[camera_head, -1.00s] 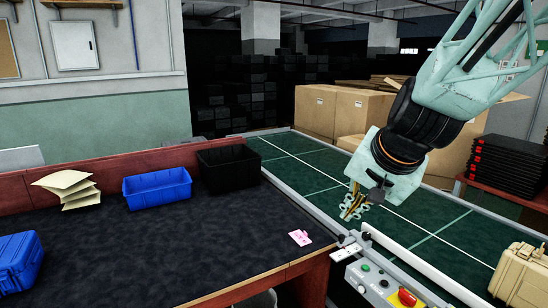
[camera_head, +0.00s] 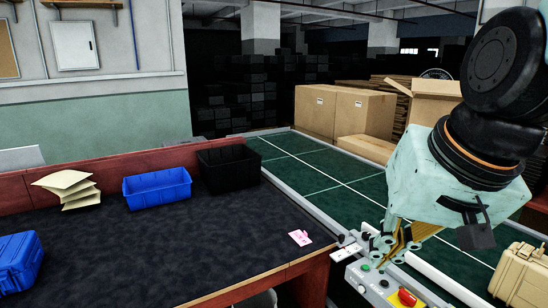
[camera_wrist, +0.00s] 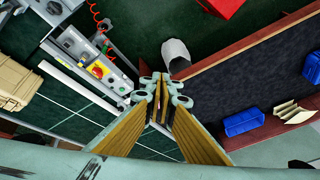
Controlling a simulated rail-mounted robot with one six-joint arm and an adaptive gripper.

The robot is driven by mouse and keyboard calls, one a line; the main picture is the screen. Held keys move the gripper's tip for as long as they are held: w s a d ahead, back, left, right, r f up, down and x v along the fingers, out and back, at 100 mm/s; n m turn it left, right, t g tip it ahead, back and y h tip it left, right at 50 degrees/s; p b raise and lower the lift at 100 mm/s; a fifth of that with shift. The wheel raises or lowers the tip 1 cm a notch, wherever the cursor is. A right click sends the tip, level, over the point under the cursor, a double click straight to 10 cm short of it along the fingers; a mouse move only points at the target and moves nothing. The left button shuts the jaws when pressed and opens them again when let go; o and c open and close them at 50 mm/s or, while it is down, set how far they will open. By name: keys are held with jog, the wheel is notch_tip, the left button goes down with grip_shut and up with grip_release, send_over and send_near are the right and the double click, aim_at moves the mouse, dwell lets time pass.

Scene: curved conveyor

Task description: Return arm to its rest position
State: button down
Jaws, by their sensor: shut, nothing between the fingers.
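My gripper (camera_head: 390,247) is shut and empty at the right in the head view, above the conveyor's near edge and just behind the control box. In the wrist view its fingers (camera_wrist: 163,88) come together at the centre. My arm's dark wrist joints fill the upper right of the head view and hide part of the conveyor and what stands behind it.
The green conveyor (camera_head: 330,182) runs beside the dark-topped table (camera_head: 160,245). A control box (camera_head: 378,285) with buttons stands at its near edge. A tan case (camera_head: 520,275) is at right. A blue bin (camera_head: 157,187), black bin (camera_head: 228,168) and pink card (camera_head: 300,238) are on the table.

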jog(key=s+d+n+h, duration=0.1)
jog(key=s+d+n, duration=0.1)
jog(key=s, duration=1.2)
jog(key=shift+d+g, duration=0.4)
jog(key=shift+d, duration=0.1)
jog(key=shift+w+f, duration=0.1)
